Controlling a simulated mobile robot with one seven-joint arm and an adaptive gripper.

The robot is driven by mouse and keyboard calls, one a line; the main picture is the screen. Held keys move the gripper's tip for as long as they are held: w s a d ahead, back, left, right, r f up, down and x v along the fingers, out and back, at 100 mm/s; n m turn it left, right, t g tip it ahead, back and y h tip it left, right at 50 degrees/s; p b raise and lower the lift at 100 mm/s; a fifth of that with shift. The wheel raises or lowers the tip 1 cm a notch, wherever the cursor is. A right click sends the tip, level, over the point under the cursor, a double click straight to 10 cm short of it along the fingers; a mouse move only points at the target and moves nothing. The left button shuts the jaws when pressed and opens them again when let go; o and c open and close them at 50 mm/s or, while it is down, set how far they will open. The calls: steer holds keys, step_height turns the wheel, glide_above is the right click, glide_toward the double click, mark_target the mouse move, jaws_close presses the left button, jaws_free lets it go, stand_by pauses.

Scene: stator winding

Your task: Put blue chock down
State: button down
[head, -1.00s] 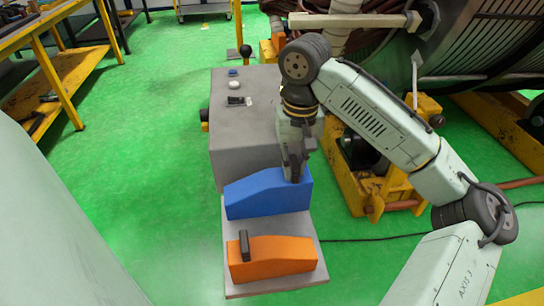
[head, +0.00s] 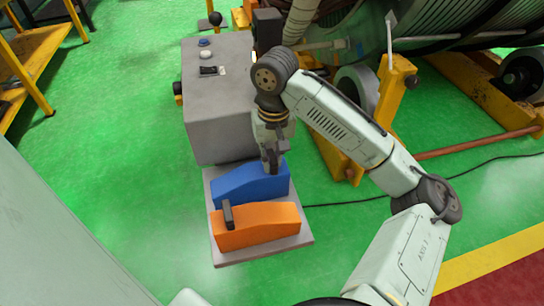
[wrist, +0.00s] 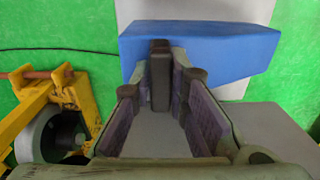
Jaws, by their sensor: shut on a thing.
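The blue chock (head: 240,184) is level at the back of a grey plate (head: 262,255), right behind the orange chock (head: 262,228). I cannot tell whether its underside touches the plate. My gripper (head: 272,164) points down at the chock's right part and is shut on its dark upright handle. In the wrist view the handle (wrist: 160,82) stands between my fingertips, with the blue body (wrist: 220,52) beyond them. The orange chock has its own dark handle, which is free.
A grey box (head: 215,125) with buttons on top stands just behind the plate. A yellow stand (head: 345,160) and the large stator (head: 460,25) are to the right. A cable (head: 350,202) runs along the green floor. Open floor lies left of the plate.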

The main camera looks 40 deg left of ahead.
steer(key=c, duration=1.6)
jaws_free()
steer(key=shift+o, duration=0.2)
step_height(320, 180, up, 12)
steer(key=shift+w, duration=0.1)
